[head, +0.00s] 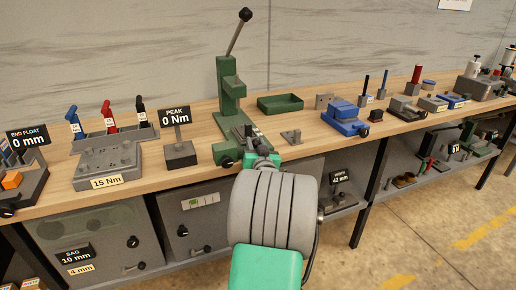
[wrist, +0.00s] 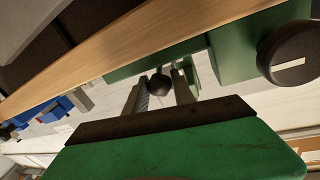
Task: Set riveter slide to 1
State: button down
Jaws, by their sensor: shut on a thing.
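The green lever press (head: 232,98), which looks like the riveter, stands on the bench with its long handle raised. Its base reaches the bench's front edge, where my gripper (head: 262,150) is. In the wrist view, the two fingers of my gripper (wrist: 160,88) are shut on a small black ball knob (wrist: 158,84) at the front of the green base (wrist: 130,62). I take this knob as the slide's. My wrist and arm hide the knob and part of the base in the head view. I cannot read any slide scale or number.
A larger black dial knob (wrist: 291,52) with a white mark sits close beside my gripper; it also shows in the head view (head: 226,162). A "PEAK 0 Nm" display (head: 175,116) stands left. A green tray (head: 280,103) and small grey bracket (head: 291,136) lie right. The bench edge (head: 200,174) is close.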

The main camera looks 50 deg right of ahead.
jog(key=c, duration=1.1)
grip_release()
jog(key=shift+o, duration=0.2)
jog(key=v, duration=0.8)
jog(key=shift+b, duration=0.4)
